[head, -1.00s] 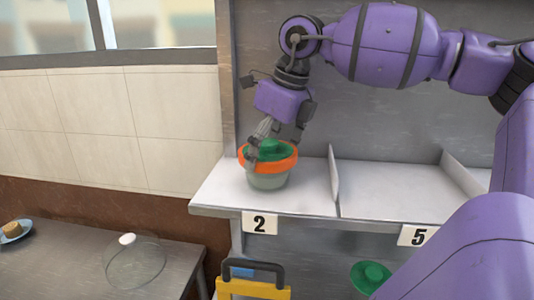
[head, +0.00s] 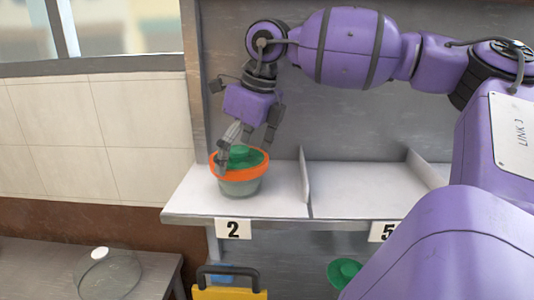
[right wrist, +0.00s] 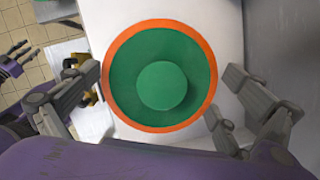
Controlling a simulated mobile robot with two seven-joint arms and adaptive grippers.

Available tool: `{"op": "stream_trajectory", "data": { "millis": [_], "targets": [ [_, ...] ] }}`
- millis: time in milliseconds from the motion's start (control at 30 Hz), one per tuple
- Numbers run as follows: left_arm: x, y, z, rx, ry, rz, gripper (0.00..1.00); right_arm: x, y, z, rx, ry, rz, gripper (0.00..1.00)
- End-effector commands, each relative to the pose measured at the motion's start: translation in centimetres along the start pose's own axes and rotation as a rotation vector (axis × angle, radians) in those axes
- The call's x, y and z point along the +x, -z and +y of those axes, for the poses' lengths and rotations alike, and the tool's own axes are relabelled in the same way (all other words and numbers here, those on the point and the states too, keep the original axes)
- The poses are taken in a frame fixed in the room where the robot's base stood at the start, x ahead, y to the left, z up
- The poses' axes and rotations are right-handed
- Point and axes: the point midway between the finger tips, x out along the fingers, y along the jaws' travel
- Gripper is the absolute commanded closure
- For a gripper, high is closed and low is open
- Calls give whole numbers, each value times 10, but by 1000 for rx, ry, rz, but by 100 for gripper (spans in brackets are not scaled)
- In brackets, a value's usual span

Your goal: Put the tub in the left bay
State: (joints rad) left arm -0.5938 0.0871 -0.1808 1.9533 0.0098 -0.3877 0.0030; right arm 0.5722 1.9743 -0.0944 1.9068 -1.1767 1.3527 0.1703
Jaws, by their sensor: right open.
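The tub (head: 241,187) is a grey-green bowl with an orange rim and a green lid with a round knob. It stands upright on the shelf in the left bay (head: 283,204), above the label 2. The right wrist view shows its lid (right wrist: 128,75) from above. My right gripper (head: 245,153) is open over the tub, its fingers apart on either side of the rim. Whether a finger touches the rim is unclear. In the right wrist view, what looks like my left gripper (right wrist: 14,60) shows at the left edge, away from the tub; its jaw state is unclear.
An upright divider (head: 305,183) separates the left bay from the empty bay (head: 360,200) to its right, near the label 5 (head: 382,232). Below are a green lid-like object (head: 344,272) and a yellow item with a dark handle (head: 229,292). A clear dome (head: 110,275) sits on the lower-left counter.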

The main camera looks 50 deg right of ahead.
Motion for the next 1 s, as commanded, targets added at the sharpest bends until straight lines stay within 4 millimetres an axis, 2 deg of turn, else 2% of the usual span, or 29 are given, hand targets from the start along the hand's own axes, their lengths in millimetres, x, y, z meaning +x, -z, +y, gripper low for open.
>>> {"op": "stream_trajectory", "data": {
  "millis": [100,200,300,367,400,433,533,700,833,1000],
  "targets": [
    [0,12,3,-7,-2,19,60,-26,-1,0,1,5,-9,0],
    [0,16,4,-9,-4,24,60,-48,-1,0,-1,6,-10,0],
    [-6,49,5,-10,-8,73,60,-63,16,1,-1,5,-19,0],
    [-10,60,6,-9,-12,89,60,-69,25,2,-3,7,-27,0],
    [-10,42,7,-7,-15,54,60,-63,26,1,-6,11,-13,0],
    [-10,37,8,-6,-17,46,60,-59,27,1,-8,10,-6,0],
    [-10,29,11,-1,-23,31,60,-55,35,1,-10,6,7,0],
    [-10,12,8,6,-20,3,60,-59,47,-1,2,8,1,0],
    [-12,31,6,6,-17,35,60,-71,70,1,0,6,-10,0],
    [-10,36,7,4,-19,44,60,-75,94,0,2,5,-4,0]
  ]
}}
